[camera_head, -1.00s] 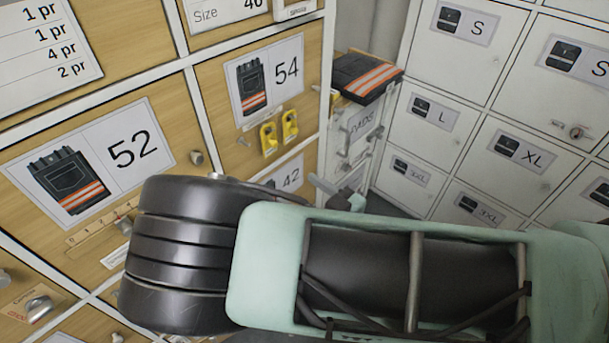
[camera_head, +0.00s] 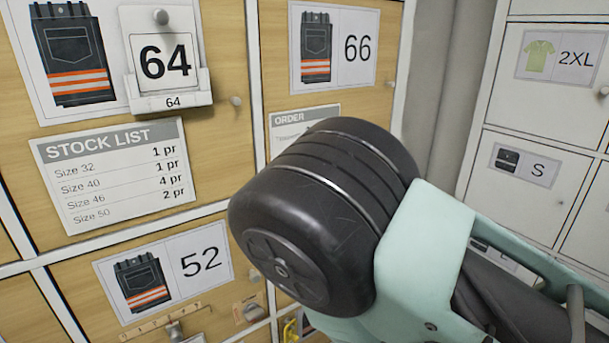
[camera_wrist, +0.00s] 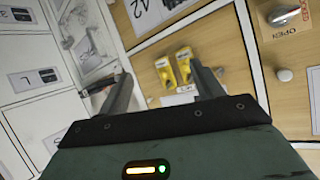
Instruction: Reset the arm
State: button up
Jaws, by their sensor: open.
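My gripper (camera_wrist: 165,88) shows in the wrist view with its two grey fingers apart and nothing between them. Beyond the fingers is a wooden locker front with two yellow tags (camera_wrist: 184,66) hanging on it; I cannot tell how far off they are. In the head view my black and pale green arm fills the lower right and hides part of the lockers. The gripper itself is not visible there.
Wooden lockers with a stock list (camera_head: 115,175), a size 52 label (camera_head: 163,270) and a size 66 label (camera_head: 334,47) stand at left. White lockers with a 2XL label (camera_head: 558,57) stand at right. In the wrist view a metal handle (camera_wrist: 284,14) sits at upper right.

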jog(key=s+a+r+n+g, duration=0.2)
jog(key=s+a+r+g, duration=0.3)
jog(key=s+r+g, duration=0.35)
jog(key=s+d+r+n+g+h, duration=0.2)
jog(key=s+d+r+n+g, duration=0.2)
jog(key=s+r, duration=0.5)
jog(key=shift+s+d+r+n, duration=0.3)
jog(key=shift+d+r+n, duration=0.4)
jog(key=shift+d, duration=0.55)
